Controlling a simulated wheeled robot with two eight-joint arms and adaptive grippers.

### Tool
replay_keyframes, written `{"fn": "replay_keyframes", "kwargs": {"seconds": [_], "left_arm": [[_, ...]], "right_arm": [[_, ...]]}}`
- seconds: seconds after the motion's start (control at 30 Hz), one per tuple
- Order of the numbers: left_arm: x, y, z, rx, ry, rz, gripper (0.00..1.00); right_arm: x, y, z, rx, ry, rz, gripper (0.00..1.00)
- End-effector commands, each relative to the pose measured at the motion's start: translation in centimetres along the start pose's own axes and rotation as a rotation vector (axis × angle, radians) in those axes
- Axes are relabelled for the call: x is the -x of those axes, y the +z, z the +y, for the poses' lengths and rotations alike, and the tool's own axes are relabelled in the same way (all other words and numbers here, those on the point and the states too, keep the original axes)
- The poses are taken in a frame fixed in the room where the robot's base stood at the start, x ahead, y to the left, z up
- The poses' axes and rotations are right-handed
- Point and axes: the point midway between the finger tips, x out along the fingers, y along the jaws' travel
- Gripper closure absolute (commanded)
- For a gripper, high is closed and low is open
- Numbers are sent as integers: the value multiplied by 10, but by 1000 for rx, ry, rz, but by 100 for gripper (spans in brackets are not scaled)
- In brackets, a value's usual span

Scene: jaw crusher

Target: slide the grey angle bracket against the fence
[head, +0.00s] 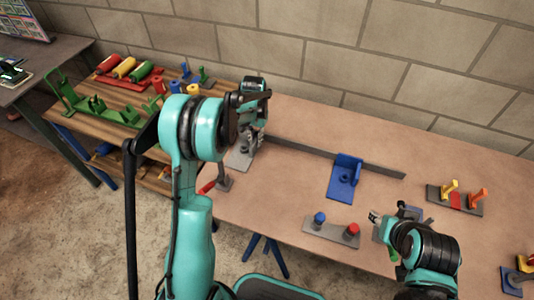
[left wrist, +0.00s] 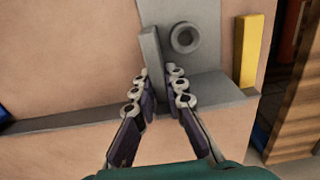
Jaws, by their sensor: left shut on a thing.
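The grey angle bracket (head: 240,158) is on the table at the left end of the dark fence (head: 330,155). In the left wrist view, the bracket's base (left wrist: 200,14) has a round ring on it and a thin upright plate (left wrist: 151,58). My left gripper (head: 257,138) has its fingers (left wrist: 158,76) on both sides of that plate, shut on it. The base's near edge lies at the grey fence (left wrist: 72,121); I cannot tell whether they touch. My right gripper (head: 376,217) is low over the table's front right; its jaws are too small to read.
A blue angle bracket (head: 345,175) stands by the fence's middle. A plate with yellow and orange pegs (head: 454,202) is at right. A yellow block (left wrist: 248,50) stands near the grey bracket.

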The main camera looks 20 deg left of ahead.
Motion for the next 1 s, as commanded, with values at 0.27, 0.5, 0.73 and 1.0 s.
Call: {"fn": "replay_keyframes", "kwargs": {"seconds": [0.27,0.5,0.73,1.0], "left_arm": [[0,-4,0,0,-1,0,100],[0,-15,0,0,0,0,100],[0,-21,0,0,0,0,100],[0,-21,0,0,0,1,100]], "right_arm": [[0,0,0,0,0,0,60],[1,0,0,0,0,0,60],[1,-1,0,0,0,0,60],[1,-1,0,0,0,0,60]]}}
